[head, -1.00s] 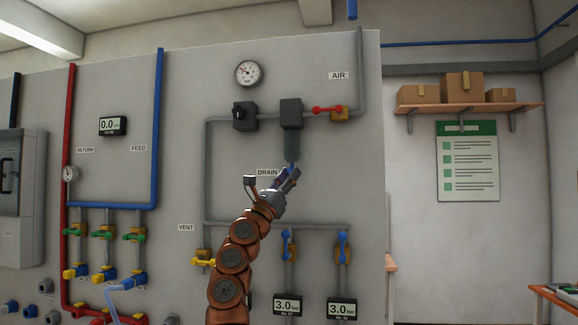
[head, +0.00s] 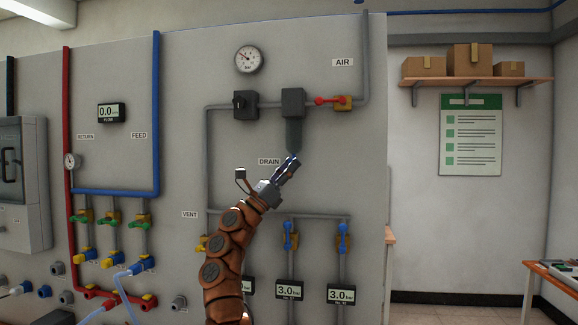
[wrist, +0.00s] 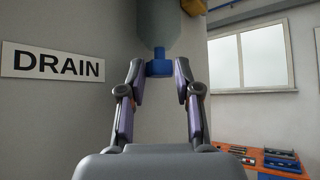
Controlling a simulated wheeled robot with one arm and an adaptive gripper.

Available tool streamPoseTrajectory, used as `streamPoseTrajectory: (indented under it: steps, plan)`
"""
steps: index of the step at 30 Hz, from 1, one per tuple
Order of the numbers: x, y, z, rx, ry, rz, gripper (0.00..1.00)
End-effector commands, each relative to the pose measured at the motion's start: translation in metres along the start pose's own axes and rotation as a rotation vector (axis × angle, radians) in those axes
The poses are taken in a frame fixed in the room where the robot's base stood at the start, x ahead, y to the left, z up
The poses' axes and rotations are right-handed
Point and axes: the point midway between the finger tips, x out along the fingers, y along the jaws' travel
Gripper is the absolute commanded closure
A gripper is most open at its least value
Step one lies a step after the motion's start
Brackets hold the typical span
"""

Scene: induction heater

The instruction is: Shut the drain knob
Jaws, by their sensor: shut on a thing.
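The blue drain knob (wrist: 158,69) sits under the grey filter bowl (wrist: 162,25), beside the DRAIN label (wrist: 53,65). In the wrist view my gripper (wrist: 158,78) comes up from below, with one finger on each side of the knob, shut on it. In the head view my gripper (head: 293,161) is at the lower end of the bowl (head: 294,134) and hides the knob. I cannot tell from these views how far the knob is turned.
Above the bowl is a dark block (head: 293,102) in a grey pipe, with a red-handled valve (head: 331,101) to its right. Blue-handled valves (head: 288,236) stand below my gripper. The wall panel (head: 340,165) right of the bowl is clear.

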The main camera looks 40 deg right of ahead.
Motion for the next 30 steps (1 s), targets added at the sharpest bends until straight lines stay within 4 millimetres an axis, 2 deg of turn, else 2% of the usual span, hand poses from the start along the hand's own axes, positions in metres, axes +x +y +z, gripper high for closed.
streamPoseTrajectory:
  steps: [8,9,15,26,30]
  plan:
    - [0.0004,-0.0005,0.0004,0.001,0.0,-0.001,1.0]
    - [0.0004,-0.0005,0.0003,0.001,0.0,-0.001,0.63]
    - [0.0003,-0.0002,0.0,0.0,0.0,0.0,0.42]
    - [-0.001,0.0006,-0.0005,0.0,0.001,0.002,0.42]
    - [-0.007,0.0017,-0.0011,-0.001,0.001,0.003,0.42]
